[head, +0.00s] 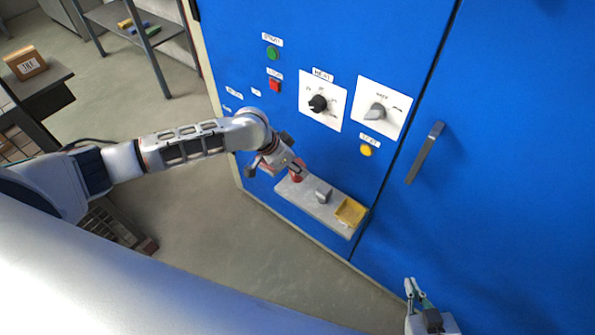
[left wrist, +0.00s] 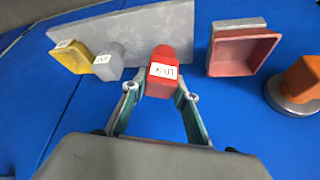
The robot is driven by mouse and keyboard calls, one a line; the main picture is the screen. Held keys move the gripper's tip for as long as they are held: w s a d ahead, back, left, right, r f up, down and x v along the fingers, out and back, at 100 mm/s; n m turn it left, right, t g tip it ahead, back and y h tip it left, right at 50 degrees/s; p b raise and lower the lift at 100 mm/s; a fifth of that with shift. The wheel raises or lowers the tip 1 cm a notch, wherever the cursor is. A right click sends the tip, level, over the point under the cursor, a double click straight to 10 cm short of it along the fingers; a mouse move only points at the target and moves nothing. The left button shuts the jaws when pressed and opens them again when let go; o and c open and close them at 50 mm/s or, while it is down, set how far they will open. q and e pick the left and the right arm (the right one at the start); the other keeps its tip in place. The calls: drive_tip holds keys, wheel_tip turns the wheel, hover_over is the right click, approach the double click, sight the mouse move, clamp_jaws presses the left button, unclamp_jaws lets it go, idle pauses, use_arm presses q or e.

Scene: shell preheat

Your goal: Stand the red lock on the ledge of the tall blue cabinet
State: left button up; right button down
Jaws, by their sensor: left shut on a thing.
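The red lock (left wrist: 160,80), a small block with a white label, is between the two fingers of my left gripper (left wrist: 160,97), which is shut on it. In the head view the lock (head: 297,177) is at the left end of the grey ledge (head: 299,195), partly hidden by my left gripper (head: 293,168). The ledge (left wrist: 150,30) is behind the lock in the left wrist view. I cannot tell whether they touch. The tall blue cabinet (head: 400,210) carries the ledge. My right gripper (head: 411,284) is low at the right, away from the ledge; its opening is unclear.
Switches, buttons and a door handle (head: 425,152) stick out above.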

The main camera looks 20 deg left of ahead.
use_arm(q)
drive_tip(key=shift+f, duration=1.3)
use_arm(e)
drive_tip(key=shift+s+f, duration=0.15)
drive_tip(key=shift+f, duration=0.45)
use_arm(q)
drive_tip(key=shift+f, duration=0.1)
drive_tip(key=o, duration=1.1)
